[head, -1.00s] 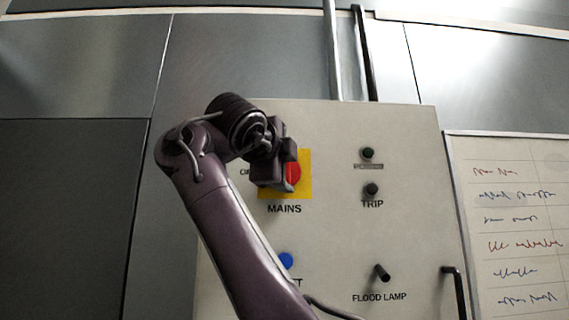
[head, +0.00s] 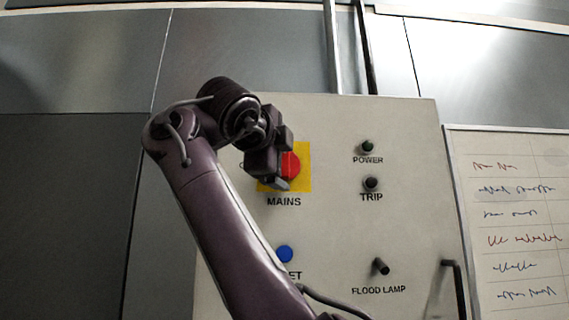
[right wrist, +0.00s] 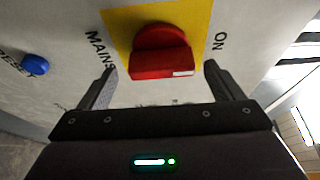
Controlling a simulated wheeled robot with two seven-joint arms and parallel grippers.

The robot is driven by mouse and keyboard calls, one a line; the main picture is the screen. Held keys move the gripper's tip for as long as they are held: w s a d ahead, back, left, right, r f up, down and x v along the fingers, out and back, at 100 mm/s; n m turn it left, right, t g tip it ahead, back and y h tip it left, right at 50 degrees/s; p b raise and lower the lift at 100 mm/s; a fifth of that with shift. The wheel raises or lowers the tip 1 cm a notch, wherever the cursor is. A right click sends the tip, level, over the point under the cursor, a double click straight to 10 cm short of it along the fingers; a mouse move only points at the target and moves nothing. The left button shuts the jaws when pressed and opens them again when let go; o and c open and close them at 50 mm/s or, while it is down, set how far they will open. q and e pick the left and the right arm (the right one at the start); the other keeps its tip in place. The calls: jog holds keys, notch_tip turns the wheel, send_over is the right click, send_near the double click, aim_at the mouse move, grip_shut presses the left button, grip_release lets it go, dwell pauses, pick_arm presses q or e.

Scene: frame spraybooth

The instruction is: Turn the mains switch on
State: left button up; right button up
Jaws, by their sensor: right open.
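The mains switch is a red rotary knob (head: 292,165) on a yellow square plate (head: 304,181), above the word MAINS on a pale control panel (head: 325,225). My right gripper (head: 281,160) is in front of its left part and hides some of the plate. In the right wrist view the knob (right wrist: 160,50) shows between and beyond the two spread fingers of the open gripper (right wrist: 160,85), with a gap on each side. A white mark is on the knob's right end, on the side towards the word ON. My left gripper is not in view.
A dark POWER lamp (head: 367,146), a TRIP button (head: 371,184) and a FLOOD LAMP toggle (head: 381,266) are to the right. A blue RESET button (head: 285,254) is below, beside my arm. A dark handle (head: 453,285) and a whiteboard (head: 515,220) are further right.

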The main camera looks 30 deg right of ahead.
jog(key=v, duration=0.6)
jog(key=shift+b, duration=0.35)
jog(key=shift+d, duration=0.1)
